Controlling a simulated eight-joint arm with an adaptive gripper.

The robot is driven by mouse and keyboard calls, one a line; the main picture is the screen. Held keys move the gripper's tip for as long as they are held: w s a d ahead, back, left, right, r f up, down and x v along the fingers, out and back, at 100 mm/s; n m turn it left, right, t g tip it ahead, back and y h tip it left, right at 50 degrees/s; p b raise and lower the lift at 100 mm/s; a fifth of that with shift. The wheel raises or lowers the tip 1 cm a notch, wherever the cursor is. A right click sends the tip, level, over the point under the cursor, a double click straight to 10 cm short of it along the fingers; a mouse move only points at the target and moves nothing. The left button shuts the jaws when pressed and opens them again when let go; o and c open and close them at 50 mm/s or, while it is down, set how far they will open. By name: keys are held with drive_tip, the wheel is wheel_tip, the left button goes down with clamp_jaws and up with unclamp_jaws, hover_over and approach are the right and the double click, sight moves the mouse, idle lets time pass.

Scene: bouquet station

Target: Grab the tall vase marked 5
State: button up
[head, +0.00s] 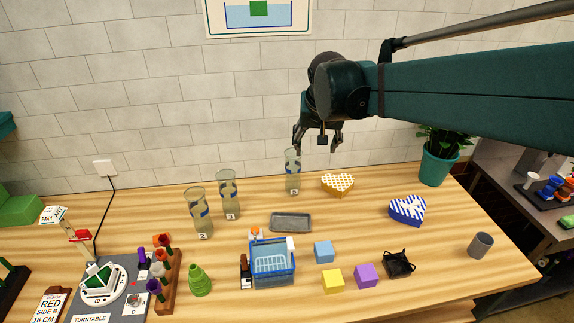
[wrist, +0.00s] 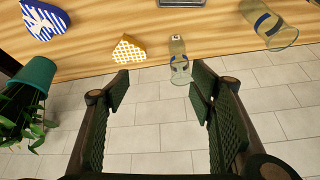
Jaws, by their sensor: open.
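Three clear glass vases with blue bands stand upright on the wooden table in the head view. The rear one (head: 293,174) is near the wall, beside a yellow heart box; its small tag digit is too small to read surely. The other two are a middle vase (head: 229,195) and a front-left vase (head: 201,215) whose tag looks like 2. My gripper (head: 318,146) is open and empty above and slightly right of the rear vase. In the wrist view this vase (wrist: 179,62) shows beyond my open fingers (wrist: 160,88), nearer the right one.
The yellow heart box (head: 338,184) is just right of the rear vase. A grey tray (head: 291,222) lies in front of it. A blue-striped heart box (head: 407,210) and a potted plant (head: 438,165) stand farther right. The tiled wall (head: 150,120) is close behind.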

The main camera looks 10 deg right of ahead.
drive_tip(key=w+a+f+m+p, duration=0.1)
drive_tip(key=w+p, duration=0.2)
drive_tip(key=w, duration=0.3)
drive_tip(key=w+a+f+p, duration=0.1)
drive_tip(key=w+f+p, duration=0.1)
drive_tip(key=w, duration=0.3)
drive_tip(key=m+g+h+p, duration=0.1)
drive_tip(key=p, duration=0.4)
hover_over(294, 164)
drive_tip(key=w, duration=0.2)
wheel_tip(294, 164, down, 5)
drive_tip(key=f, duration=1.1)
drive_tip(key=shift+w+d, duration=0.15)
drive_tip(key=shift+w, duration=0.1)
drive_tip(key=shift+f, duration=0.4)
drive_tip(key=shift+x, duration=1.25)
drive_tip(key=shift+f, duration=0.1)
drive_tip(key=shift+p+x, duration=0.75)
drive_tip(key=shift+x, duration=1.8)
